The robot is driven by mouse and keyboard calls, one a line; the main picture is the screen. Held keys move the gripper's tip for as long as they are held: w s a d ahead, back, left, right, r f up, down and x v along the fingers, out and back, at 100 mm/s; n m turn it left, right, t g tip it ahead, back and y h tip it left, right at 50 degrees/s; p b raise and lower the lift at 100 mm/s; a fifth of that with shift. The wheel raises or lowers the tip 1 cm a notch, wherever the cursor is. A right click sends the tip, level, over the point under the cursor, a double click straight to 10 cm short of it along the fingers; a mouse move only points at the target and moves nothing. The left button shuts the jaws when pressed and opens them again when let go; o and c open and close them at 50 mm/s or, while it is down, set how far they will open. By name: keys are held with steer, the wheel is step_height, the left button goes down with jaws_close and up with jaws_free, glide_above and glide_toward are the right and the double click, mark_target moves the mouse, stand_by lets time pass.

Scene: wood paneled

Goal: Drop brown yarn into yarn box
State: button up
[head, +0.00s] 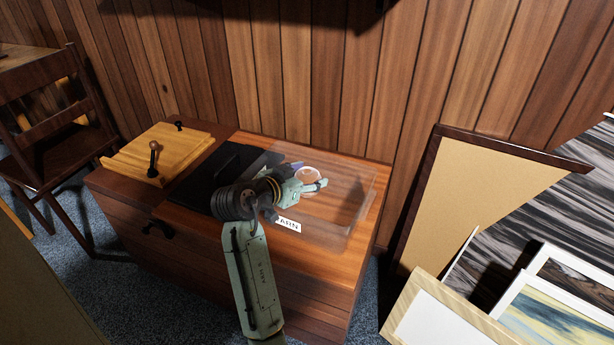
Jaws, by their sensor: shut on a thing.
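A clear box with a white label (288,224), partly hidden so that only "ARN" reads, sits on the right part of the wooden chest's top. My gripper (322,185) is over this box, pointing right, with its fingers closed. A round, pale brownish thing (307,173) shows right by the fingers, partly covered by them; it looks like the brown yarn, held in my gripper. Its lower side is hidden. A bluish-purple item (291,165) shows just behind my gripper. My arm hides the left part of the box.
The wooden chest (290,265) stands against the paneled wall. A black tray-like item (215,175) and a yellow wooden board (160,152) with a dark handle lie on its left. A chair (45,130) stands left. Frames and a corkboard (480,200) lean at right.

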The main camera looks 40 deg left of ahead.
steer(key=o, duration=1.2)
steer(key=shift+o, duration=0.2)
steer(key=shift+s, duration=0.1)
steer(key=v, duration=1.1)
steer(key=shift+s+r, duration=0.15)
steer(key=shift+s, duration=0.25)
steer(key=shift+r, duration=0.1)
